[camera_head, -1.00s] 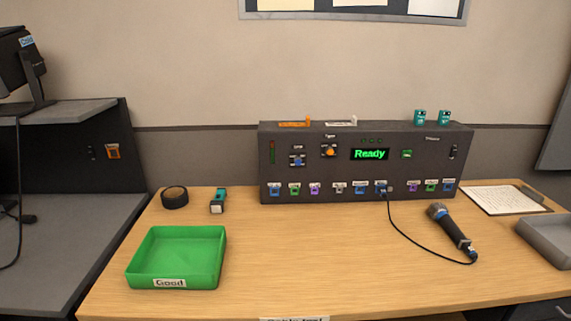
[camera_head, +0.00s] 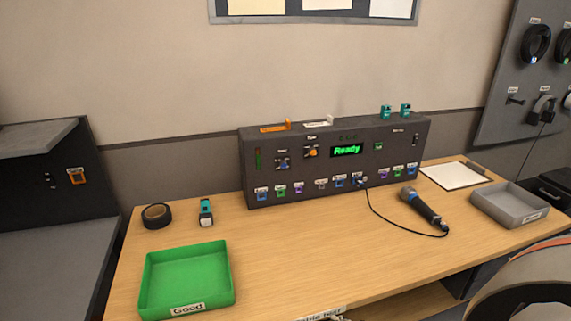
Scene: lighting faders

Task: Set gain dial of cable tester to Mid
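The dark grey cable tester (camera_head: 335,160) stands at the back of the wooden table, with its green screen (camera_head: 347,150) reading "Ready". On the left of its front panel are a blue dial (camera_head: 282,163) and, higher to its right, an orange dial (camera_head: 311,152). The small label above the blue dial appears to read "Gain". The blue dial's pointer setting is too small to tell. Neither of my grippers is in view.
A green tray (camera_head: 186,308) marked "Good" sits front left. A microphone (camera_head: 422,207) with a black cable lies right of centre, and a grey tray (camera_head: 512,205) stands at right. A curved object (camera_head: 525,290) shows at lower right. Mid-table is clear.

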